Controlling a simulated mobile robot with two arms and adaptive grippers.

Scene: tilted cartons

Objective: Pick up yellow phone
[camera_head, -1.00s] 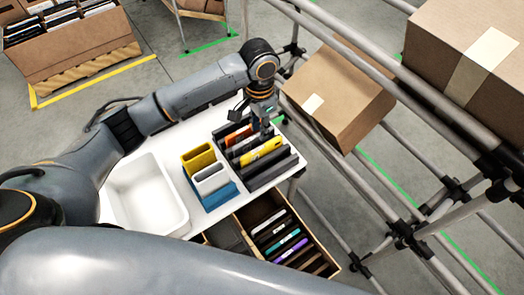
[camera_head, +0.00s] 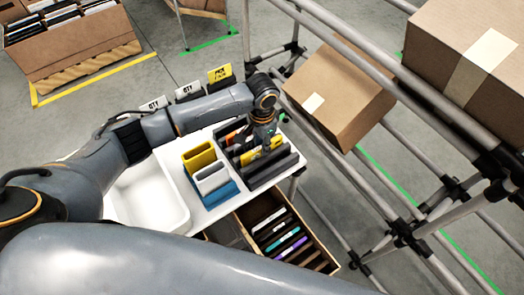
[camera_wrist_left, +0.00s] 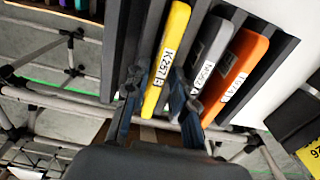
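The yellow phone (camera_head: 249,156) stands on edge in a slot of the dark rack (camera_head: 262,182) on the white table. In the left wrist view the yellow phone (camera_wrist_left: 168,55) bears a white label reading K257B. My left gripper (camera_head: 263,145) is down at the phone and hides its middle in the head view. In the left wrist view the fingers of my left gripper (camera_wrist_left: 157,98) are apart, one on each side of the phone, with gaps visible. My right gripper is not in view.
In the left wrist view a grey phone (camera_wrist_left: 208,55) and an orange phone (camera_wrist_left: 237,72) stand close beside the yellow one. Holders (camera_head: 211,178) and a white bin (camera_head: 147,195) are left of the rack. A pipe frame with cartons (camera_head: 338,95) is close on the right.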

